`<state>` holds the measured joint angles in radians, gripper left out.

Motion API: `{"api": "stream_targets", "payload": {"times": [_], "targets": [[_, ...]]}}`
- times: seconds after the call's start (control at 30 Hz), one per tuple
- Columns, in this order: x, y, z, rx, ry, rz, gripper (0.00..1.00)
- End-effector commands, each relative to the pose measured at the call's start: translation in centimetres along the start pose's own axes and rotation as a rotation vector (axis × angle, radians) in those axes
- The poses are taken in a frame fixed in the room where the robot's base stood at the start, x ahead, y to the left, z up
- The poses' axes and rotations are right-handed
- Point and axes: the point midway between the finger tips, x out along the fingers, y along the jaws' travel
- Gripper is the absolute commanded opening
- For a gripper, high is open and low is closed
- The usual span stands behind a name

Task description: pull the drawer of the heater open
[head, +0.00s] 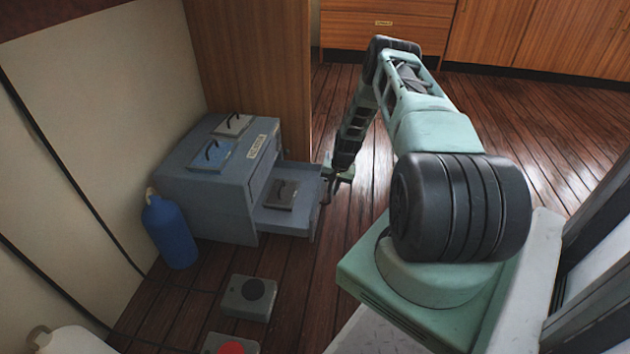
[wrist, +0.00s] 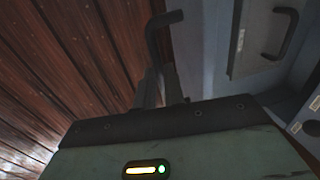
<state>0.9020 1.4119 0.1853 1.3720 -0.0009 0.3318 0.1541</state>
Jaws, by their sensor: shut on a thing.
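The heater (head: 205,205) is a blue-grey box on the floor against the wall, with a pale label on its upper edge. Its drawer (head: 270,222) stands out from the right-hand side, open. A dark grey plate with a black handle (head: 282,194) lies inside the drawer; it also shows in the wrist view (wrist: 255,45). My gripper (head: 327,188) is at the drawer's front, shut on the dark drawer handle (wrist: 158,32). In the wrist view the fingers (wrist: 160,90) meet the handle's lower part. The contact is partly hidden in the head view.
A blue plate (head: 211,154) and a beige plate (head: 233,124), each with a black handle, lie on the heater. A blue bottle (head: 170,232) stands beside it. Grey blocks, one with a black disc (head: 248,297), sit in front. Wooden floor is clear beyond my arm.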

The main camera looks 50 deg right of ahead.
Motion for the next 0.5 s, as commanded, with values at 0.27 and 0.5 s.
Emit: {"api": "stream_targets", "payload": {"times": [0.27,0.5], "targets": [[-0.8,3.3,0.0,0.001,0.000,-0.001,0.00],[-0.8,4.1,0.0,0.000,0.000,-0.001,0.00]]}}
